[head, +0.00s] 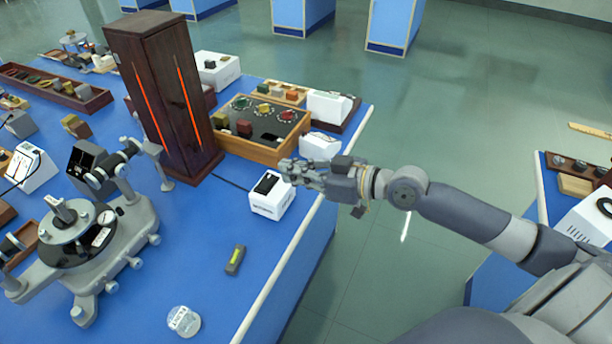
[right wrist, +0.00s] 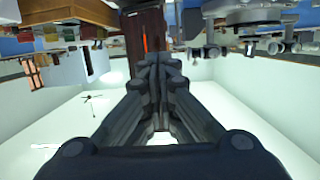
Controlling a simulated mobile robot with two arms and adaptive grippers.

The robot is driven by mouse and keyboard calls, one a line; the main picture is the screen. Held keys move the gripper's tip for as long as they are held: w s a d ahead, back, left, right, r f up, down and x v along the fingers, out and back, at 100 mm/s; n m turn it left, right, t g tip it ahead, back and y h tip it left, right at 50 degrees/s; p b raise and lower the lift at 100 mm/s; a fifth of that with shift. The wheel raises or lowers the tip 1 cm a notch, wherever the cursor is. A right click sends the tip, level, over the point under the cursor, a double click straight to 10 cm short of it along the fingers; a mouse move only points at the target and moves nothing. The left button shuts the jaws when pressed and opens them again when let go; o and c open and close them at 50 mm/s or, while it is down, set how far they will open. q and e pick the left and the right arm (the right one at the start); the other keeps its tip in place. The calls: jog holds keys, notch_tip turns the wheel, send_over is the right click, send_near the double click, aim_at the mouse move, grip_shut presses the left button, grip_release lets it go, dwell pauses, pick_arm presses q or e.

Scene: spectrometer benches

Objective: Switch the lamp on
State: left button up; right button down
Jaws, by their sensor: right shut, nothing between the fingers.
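A tall dark wooden lamp housing (head: 148,85) stands on the blue bench, with bright orange slits down its sides. A white switch box (head: 272,203) with a black rocker on top sits near the bench's right edge. A dark cable runs from the box toward the housing's foot. My right gripper (head: 287,170) is shut and empty, just above and behind the box in the head view; I cannot tell whether it touches it. In the right wrist view, its closed fingers (right wrist: 160,75) point toward the dark housing (right wrist: 146,35). My left gripper is out of view.
A spectrometer (head: 85,235) stands at the left. A wooden tray (head: 250,148) with coloured pieces and a white box (head: 319,146) lie behind my gripper. A small grey level (head: 235,260) and a clear round dish (head: 184,321) lie in front. Bench space between them is clear.

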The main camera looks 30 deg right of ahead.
jog(key=shift+b+v, duration=0.4)
jog(key=shift+v, duration=1.2)
jog(key=shift+s+a, duration=0.1)
jog(key=shift+a, duration=0.05)
